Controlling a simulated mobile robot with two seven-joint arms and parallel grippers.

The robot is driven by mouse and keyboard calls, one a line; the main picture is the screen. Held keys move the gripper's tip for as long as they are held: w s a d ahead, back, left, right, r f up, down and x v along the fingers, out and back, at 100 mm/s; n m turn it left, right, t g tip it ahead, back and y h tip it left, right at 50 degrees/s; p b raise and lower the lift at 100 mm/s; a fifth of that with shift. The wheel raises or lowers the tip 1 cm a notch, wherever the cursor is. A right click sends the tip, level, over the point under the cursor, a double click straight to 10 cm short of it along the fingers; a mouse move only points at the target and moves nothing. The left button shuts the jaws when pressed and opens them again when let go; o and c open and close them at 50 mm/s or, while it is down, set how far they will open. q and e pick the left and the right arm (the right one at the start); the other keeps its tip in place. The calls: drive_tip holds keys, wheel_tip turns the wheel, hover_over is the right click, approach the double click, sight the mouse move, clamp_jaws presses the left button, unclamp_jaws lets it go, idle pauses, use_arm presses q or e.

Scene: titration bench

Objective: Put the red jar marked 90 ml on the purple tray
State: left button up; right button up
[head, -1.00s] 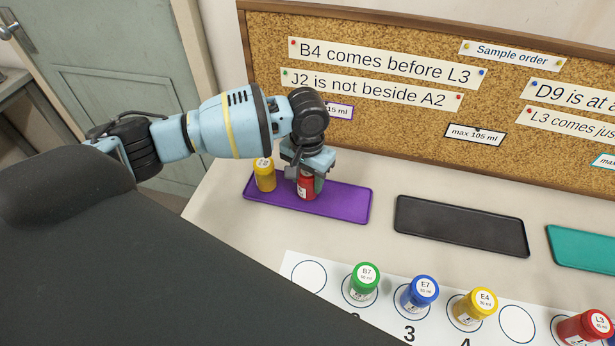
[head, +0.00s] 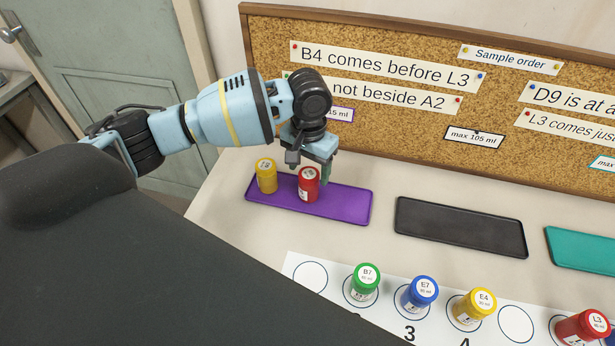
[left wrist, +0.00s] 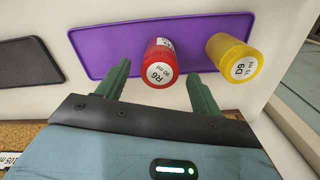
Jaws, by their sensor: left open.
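The red jar (head: 308,185) stands upright on the purple tray (head: 345,205), next to a yellow jar (head: 266,176). In the left wrist view the red jar (left wrist: 161,64) carries a label reading R6 and 90 ml, and the yellow jar (left wrist: 233,58) beside it reads D9. The purple tray (left wrist: 110,52) lies under both. My left gripper (head: 318,172) is just above and behind the red jar. In the left wrist view its green fingers (left wrist: 158,85) are spread apart, with the red jar's lid between them in the picture, and neither touches it. My right gripper is not in view.
A black tray (head: 460,228) and a teal tray (head: 580,250) lie to the right. A white numbered strip (head: 300,262) in front holds several jars, including green (head: 365,281), blue (head: 420,292) and yellow (head: 474,304). A cork board (head: 400,125) stands behind the trays.

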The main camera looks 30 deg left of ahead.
use_arm(q)
wheel_tip(320, 180, up, 8)
drive_tip(key=shift+f+p, duration=0.25)
drive_tip(key=shift+p, duration=0.1)
